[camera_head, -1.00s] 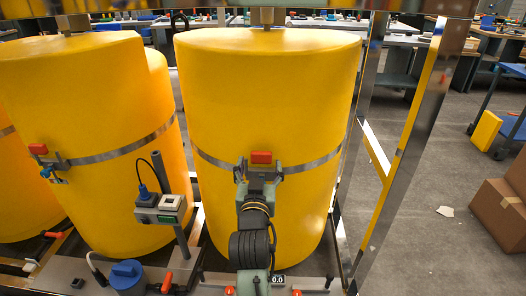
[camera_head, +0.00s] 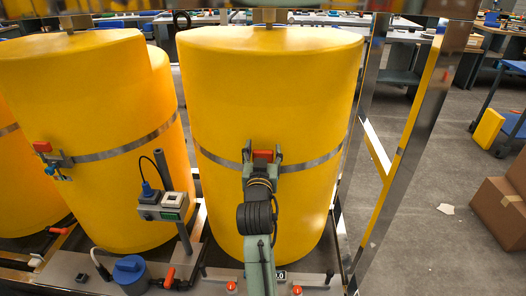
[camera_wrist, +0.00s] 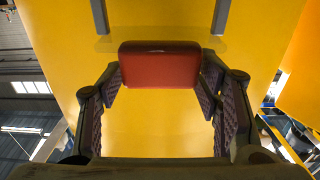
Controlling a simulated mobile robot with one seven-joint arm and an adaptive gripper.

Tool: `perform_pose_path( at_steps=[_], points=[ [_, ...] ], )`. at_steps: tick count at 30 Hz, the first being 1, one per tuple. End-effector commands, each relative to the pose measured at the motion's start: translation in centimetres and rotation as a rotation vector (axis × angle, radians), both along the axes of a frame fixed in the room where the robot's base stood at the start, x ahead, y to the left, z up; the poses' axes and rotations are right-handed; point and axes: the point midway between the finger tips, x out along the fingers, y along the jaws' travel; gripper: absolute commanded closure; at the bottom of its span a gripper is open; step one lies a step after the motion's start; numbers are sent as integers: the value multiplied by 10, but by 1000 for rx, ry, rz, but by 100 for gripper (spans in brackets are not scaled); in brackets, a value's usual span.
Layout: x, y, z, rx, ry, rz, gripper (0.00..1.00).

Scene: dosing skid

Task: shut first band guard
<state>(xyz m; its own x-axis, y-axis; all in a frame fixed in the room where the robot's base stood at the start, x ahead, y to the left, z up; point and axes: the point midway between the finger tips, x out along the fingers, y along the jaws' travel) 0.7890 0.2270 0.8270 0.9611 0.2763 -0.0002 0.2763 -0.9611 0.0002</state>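A red guard (camera_head: 263,156) sits on the steel band (camera_head: 309,162) around the front of the large middle yellow drum (camera_head: 270,90). My gripper (camera_head: 263,153) is up at the band, its fingers on either side of the red guard. In the wrist view, the red guard (camera_wrist: 160,65) lies between the spread fingertips of my gripper (camera_wrist: 160,85). The fingers look open; whether the tips touch its sides is hard to tell. A second red guard (camera_head: 42,146) is on the band of the left drum (camera_head: 90,110), with a blue-handled fitting below it.
A post with a grey control box (camera_head: 163,206) stands between the drums. A blue-topped pump (camera_head: 129,271) and red-handled valves (camera_head: 168,281) are low in front. A metal frame post (camera_head: 405,150) rises at the right. Cardboard boxes (camera_head: 499,207) stand on the floor beyond.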

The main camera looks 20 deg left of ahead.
Motion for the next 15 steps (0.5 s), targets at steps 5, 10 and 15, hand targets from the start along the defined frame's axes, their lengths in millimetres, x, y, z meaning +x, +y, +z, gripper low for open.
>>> perform_pose_path(
  at_steps=[5, 10, 15],
  points=[
    [0, 0, 0, 0, 0, 0, 56],
    [0, 0, 0, 0, 0, 0, 67],
    [0, 0, 0, 0, 0, 0, 79]
  ],
)
